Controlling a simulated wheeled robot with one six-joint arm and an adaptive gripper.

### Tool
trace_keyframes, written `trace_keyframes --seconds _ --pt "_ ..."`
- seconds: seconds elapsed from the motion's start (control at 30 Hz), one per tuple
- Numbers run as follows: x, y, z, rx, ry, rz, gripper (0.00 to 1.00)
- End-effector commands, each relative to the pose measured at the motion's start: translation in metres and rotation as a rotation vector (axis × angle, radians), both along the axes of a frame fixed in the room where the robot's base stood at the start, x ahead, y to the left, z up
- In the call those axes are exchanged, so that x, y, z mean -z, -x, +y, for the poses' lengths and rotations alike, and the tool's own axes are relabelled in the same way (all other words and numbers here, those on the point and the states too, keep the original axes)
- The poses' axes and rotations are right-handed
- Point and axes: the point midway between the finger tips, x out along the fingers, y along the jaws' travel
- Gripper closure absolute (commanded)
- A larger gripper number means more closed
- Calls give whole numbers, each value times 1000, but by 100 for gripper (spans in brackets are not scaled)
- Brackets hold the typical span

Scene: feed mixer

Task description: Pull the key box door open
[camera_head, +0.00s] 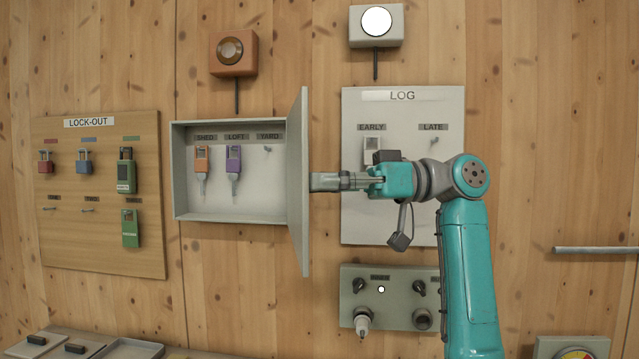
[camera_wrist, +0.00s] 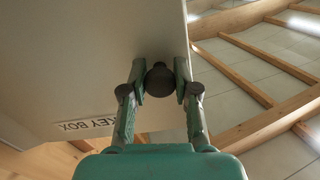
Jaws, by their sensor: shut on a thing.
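The key box (camera_head: 240,212) hangs on the wooden wall in the head view. Its door (camera_head: 304,180) stands swung out from the box's right side, seen nearly edge-on. Inside, an orange-tagged key (camera_head: 202,160) and a purple-tagged key (camera_head: 233,160) hang under SHED and LOFT; the YARD hook is bare. My gripper (camera_head: 345,181) is at the door's outer face, to its right. In the wrist view the door's face (camera_wrist: 90,60) with its KEY BOX label fills the left side, and my fingers are shut on a dark round knob (camera_wrist: 160,80).
A LOG board (camera_head: 390,215) is behind my gripper. A switch panel (camera_head: 390,290) is below it. A LOCK-OUT board (camera_head: 75,230) with padlocks and tags is at left. A horizontal bar (camera_head: 595,250) is at right. Signal lamps (camera_head: 233,53) (camera_head: 376,25) are above.

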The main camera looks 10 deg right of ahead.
Motion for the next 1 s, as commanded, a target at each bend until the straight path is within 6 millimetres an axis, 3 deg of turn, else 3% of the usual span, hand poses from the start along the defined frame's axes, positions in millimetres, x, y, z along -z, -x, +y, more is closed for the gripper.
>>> trace_keyframes --seconds 0.2,0.23,0.3,0.73,1.0 --pt "1 0 0 -1 3 1 100" --pt "1 0 0 -1 3 1 63" --pt "1 0 0 0 2 1 46" --pt "0 0 -7 3 1 0 44" --pt "0 1 -54 5 1 1 44"
